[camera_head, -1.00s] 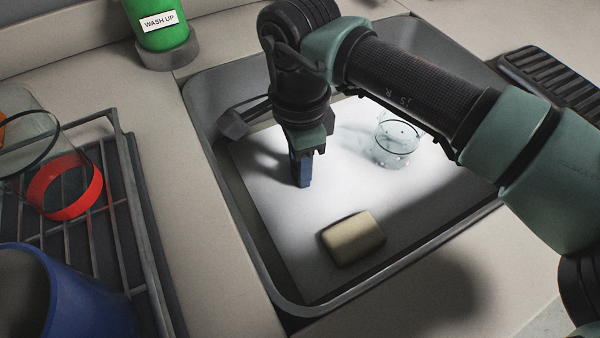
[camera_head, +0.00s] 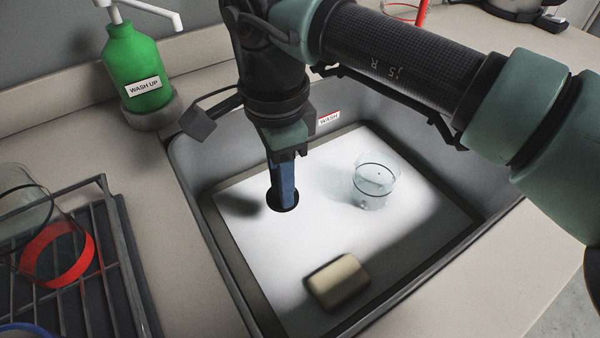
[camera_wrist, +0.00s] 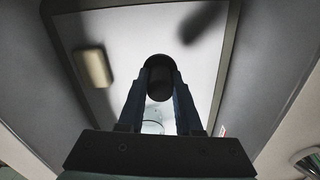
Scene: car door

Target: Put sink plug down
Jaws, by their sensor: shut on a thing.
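My gripper (camera_head: 283,197) points down into the sink (camera_head: 235,280), its blue fingers close over the pale bottom. In the wrist view, the fingers (camera_wrist: 160,88) are shut on the sink plug (camera_wrist: 160,82), a small dark grey piece. A black round shape surrounds it there. In the head view, the fingers hide most of the plug, and a black disc shows around their tips. I cannot tell whether this disc is the drain hole or part of the plug, or whether the plug touches the bottom.
A beige soap bar (camera_head: 338,282) and a clear glass (camera_head: 375,183) stand in the sink to the right of my gripper. A green soap dispenser (camera_head: 137,65) is behind it. A dish rack (camera_head: 125,240) is on the left. The sink walls surround my gripper.

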